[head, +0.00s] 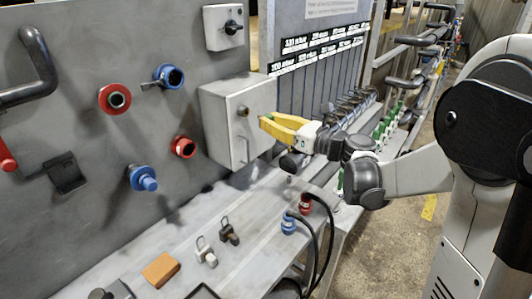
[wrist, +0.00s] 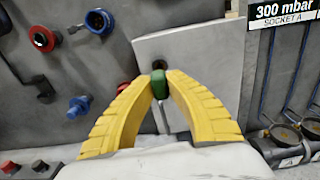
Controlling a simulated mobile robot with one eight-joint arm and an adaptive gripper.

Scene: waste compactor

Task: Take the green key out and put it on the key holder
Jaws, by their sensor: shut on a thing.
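My gripper (head: 264,119) has yellow fingers and points left at the front of a grey wall box (head: 226,128). In the wrist view, the fingertips (wrist: 158,80) are closed around the green key (wrist: 158,88). A dark round lock opening (wrist: 159,66) on the box front lies right behind the key. I cannot tell whether the key is still in the lock. The key cannot be made out in the head view. I cannot identify the key holder with certainty.
Red and blue round fittings (head: 115,98) stick out of the grey wall at left. A bench (head: 190,235) below holds padlocks (head: 205,251) and an orange-brown block (head: 161,269). Dark cables rise beside red and blue plugs (head: 289,223). Hanging gauges and green-marked items (head: 387,122) stand right.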

